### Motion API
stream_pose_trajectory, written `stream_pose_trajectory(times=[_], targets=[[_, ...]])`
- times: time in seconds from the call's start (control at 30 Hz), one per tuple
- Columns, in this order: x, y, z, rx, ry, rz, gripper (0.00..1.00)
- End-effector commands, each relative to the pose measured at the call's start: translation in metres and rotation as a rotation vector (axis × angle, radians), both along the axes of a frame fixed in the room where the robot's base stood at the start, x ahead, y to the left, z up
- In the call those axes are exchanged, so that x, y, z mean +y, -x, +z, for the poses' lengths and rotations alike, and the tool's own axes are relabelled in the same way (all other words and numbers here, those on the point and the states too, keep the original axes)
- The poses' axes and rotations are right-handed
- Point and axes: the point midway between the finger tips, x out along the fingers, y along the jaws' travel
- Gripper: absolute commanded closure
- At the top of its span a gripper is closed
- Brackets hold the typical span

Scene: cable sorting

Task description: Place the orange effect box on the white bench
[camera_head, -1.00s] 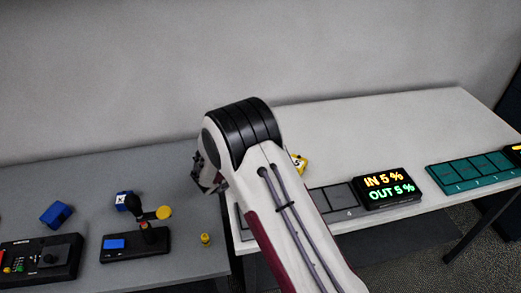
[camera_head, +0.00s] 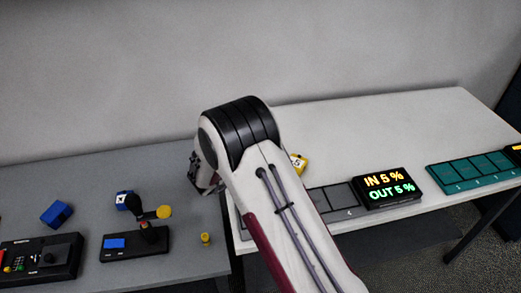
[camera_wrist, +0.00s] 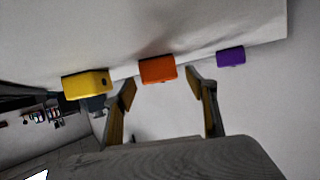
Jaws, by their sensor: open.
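The orange effect box (camera_wrist: 157,69) shows in the wrist view on a pale surface, between a yellow box (camera_wrist: 87,84) and a purple box (camera_wrist: 230,56). My gripper (camera_wrist: 162,83) is open, its two fingertips apart and the orange box in line with the gap between them. I see no grip on the box; how far off it is I cannot tell. In the head view the orange box is hidden, and my arm covers the fingers. The white bench (camera_head: 400,120) stands at the right in the head view.
A yellow numbered box (camera_head: 299,163) lies on the white bench beside my arm. A lit display (camera_head: 390,188) and a teal pad panel (camera_head: 475,172) line its front. The grey table (camera_head: 60,175) at left holds blue boxes, a joystick device (camera_head: 135,243) and a black console (camera_head: 40,256).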

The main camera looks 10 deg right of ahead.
Motion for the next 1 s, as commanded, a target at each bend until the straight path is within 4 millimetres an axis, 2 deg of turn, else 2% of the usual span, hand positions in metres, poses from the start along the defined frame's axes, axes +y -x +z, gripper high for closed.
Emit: stream_pose_trajectory(times=[0.6,1.0], targets=[[0.057,0.058,0.034,0.000,0.000,0.001,0.44],[0.070,0.071,0.041,0.001,0.001,-0.001,0.44]])
